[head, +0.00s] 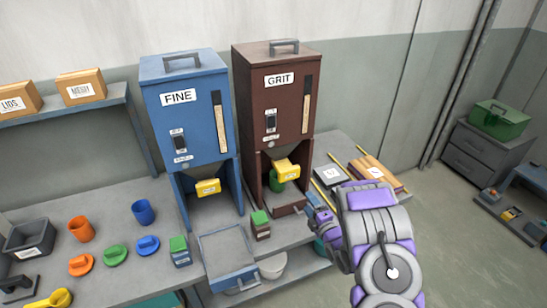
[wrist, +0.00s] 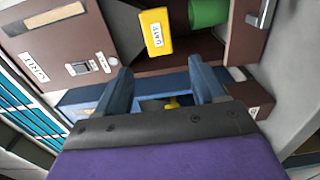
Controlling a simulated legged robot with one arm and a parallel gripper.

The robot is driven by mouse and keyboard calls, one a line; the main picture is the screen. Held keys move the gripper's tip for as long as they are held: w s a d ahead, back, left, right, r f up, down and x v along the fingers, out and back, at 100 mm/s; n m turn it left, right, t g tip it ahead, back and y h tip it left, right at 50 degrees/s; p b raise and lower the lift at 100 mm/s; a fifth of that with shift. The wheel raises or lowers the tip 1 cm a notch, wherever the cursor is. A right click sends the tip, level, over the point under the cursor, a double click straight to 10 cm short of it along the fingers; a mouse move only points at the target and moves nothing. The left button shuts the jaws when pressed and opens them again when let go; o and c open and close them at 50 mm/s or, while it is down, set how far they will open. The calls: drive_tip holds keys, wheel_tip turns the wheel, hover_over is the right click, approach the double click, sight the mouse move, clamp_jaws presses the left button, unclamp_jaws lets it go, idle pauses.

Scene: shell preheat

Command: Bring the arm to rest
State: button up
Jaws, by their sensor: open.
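My arm reaches in from the lower right in the head view, with purple and grey links. My gripper (head: 318,212) is over the bench's front edge, to the right of and in front of the brown GRIT hopper (head: 262,95). In the wrist view my gripper (wrist: 164,80) has its two blue-grey fingers spread apart, with nothing seen held between them. The yellow GRIT spout piece (wrist: 157,32) and a green cup (wrist: 208,12) are beyond the fingers. In the head view the green cup (head: 278,179) is partly hidden behind the yellow piece (head: 287,169).
The blue FINE hopper (head: 187,110) stands left of GRIT. Orange and blue cups (head: 143,211), lids and a grey bin (head: 30,236) are on the left bench. Open floor (head: 460,210) is farther right.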

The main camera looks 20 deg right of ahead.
wheel_tip(320, 180, up, 6)
drive_tip(key=d+m+g+h, duration=0.2)
drive_tip(key=m+g+h, duration=0.15)
drive_tip(key=g, duration=0.25)
drive_tip(key=s+a+r+m+g+h, duration=0.1)
drive_tip(key=s+a+r+m+g, duration=0.35)
drive_tip(key=s+r+m, duration=0.3)
drive_tip(key=s+a+r+m+g+y, duration=0.1)
drive_tip(key=s+a+r+m+g, duration=0.1)
drive_tip(key=s+a, duration=0.5)
drive_tip(key=s+a+r+m+g+y, duration=0.1)
drive_tip(key=s+a+r+m+g, duration=0.2)
drive_tip(key=s+a, duration=0.4)
drive_tip(key=s+a+r+m+g+y, duration=0.2)
drive_tip(key=s+a, duration=0.5)
drive_tip(key=s, duration=1.3)
drive_tip(key=shift+s+r+g, duration=0.15)
drive_tip(key=shift+r+g, duration=0.6)
drive_tip(key=shift+g, duration=0.4)
drive_tip(key=shift+a, duration=0.1)
